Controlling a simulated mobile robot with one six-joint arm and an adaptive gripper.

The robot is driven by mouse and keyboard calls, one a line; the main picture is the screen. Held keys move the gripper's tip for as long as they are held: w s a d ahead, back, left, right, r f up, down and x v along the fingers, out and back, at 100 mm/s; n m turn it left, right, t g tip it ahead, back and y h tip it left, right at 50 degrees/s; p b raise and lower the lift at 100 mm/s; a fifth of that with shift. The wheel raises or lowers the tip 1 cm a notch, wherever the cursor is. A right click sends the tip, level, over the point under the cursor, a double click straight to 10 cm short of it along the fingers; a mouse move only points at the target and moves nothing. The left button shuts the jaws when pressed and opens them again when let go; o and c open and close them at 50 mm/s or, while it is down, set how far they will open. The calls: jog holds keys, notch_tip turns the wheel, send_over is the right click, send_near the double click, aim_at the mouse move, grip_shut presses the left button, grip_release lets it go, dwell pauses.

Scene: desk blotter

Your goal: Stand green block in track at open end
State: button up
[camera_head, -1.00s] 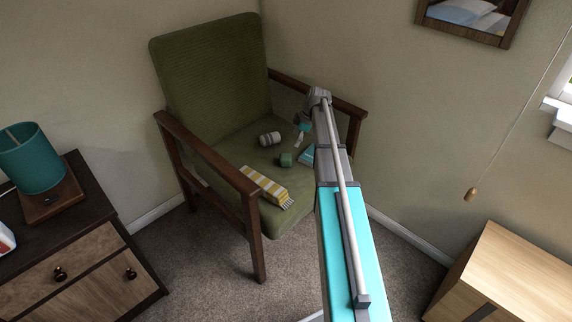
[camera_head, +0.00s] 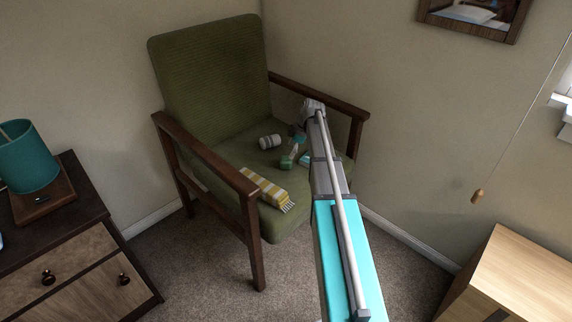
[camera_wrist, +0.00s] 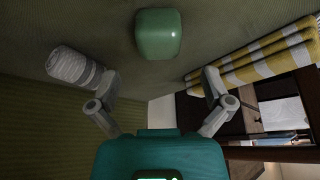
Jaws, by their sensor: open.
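A small green block (camera_head: 286,162) with rounded edges sits on the seat of the green armchair. In the wrist view the green block (camera_wrist: 159,34) is ahead of my gripper (camera_wrist: 160,78), in line with the gap between the fingers and apart from them. My gripper (camera_head: 294,149) is open and empty, just above and beside the block in the head view. I see no track that I can make out; a flat teal thing (camera_head: 304,160) on the seat is partly hidden behind my arm.
A grey-white roll (camera_head: 269,142) lies behind the block; it also shows in the wrist view (camera_wrist: 72,66). A folded yellow-and-white striped cloth (camera_head: 266,190) lies at the seat's front left. Wooden armrests (camera_head: 208,155) flank the seat.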

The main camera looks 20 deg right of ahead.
aim_at(286, 158)
jog(key=shift+b+x, duration=2.45)
jog(key=shift+x, duration=0.15)
jog(key=shift+c, duration=0.3)
jog(key=c, duration=1.2)
jog(key=shift+r, duration=0.25)
notch_tip(286, 158, up, 2)
jog(key=p, duration=0.2)
jog(key=shift+p, duration=0.35)
jog(key=s+r+p, duration=1)
jog(key=s, duration=0.4)
jog(key=shift+r, duration=0.3)
